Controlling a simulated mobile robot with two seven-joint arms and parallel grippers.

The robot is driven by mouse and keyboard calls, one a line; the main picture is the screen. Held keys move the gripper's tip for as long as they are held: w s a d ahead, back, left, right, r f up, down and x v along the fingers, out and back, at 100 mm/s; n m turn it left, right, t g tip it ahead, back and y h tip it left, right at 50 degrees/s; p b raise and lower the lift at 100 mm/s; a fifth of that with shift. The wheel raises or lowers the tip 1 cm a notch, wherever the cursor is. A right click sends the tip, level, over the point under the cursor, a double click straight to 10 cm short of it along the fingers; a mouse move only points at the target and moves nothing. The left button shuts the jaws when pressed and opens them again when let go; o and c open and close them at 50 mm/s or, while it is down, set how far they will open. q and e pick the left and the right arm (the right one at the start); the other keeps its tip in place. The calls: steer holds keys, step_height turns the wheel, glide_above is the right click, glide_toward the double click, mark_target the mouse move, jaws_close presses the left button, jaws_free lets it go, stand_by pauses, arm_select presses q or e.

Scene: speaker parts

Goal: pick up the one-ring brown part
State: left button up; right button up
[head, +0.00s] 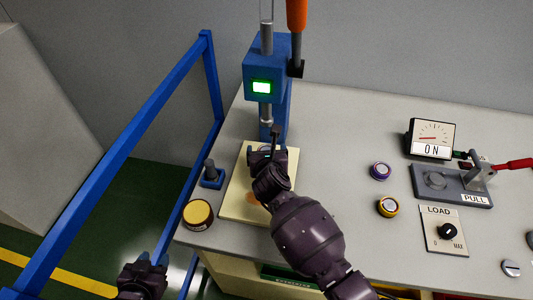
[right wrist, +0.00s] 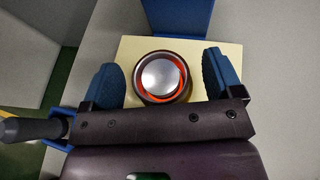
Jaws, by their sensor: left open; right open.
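A round dark brown part (right wrist: 137,82) with one orange ring and a silver dome sits on the cream plate (right wrist: 126,52), seen in the right wrist view. My right gripper (right wrist: 162,66) is open, its blue fingers on either side of this part, with gaps visible on both sides. In the head view my right gripper (head: 270,152) is over the cream plate (head: 236,208) below the blue press and hides the part. My left gripper (head: 142,278) is open and empty at the bottom left, away from the table top.
A yellow-topped brown round part (head: 198,212) lies at the table's left edge. A purple part (head: 380,171) and a yellow-rimmed part (head: 388,206) lie right of the plate. The blue press (head: 266,90) stands behind. A blue rail (head: 120,150) runs along the left.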

steer(key=c, duration=1.3)
steer(key=shift+r, duration=0.6)
step_height(320, 180, up, 2)
steer(key=shift+r+p, duration=0.25)
steer(key=shift+p, duration=0.15)
steer(key=s, duration=0.6)
steer(key=s+d, duration=0.1)
steer(key=s, duration=1.1)
steer(key=shift+d, duration=0.15)
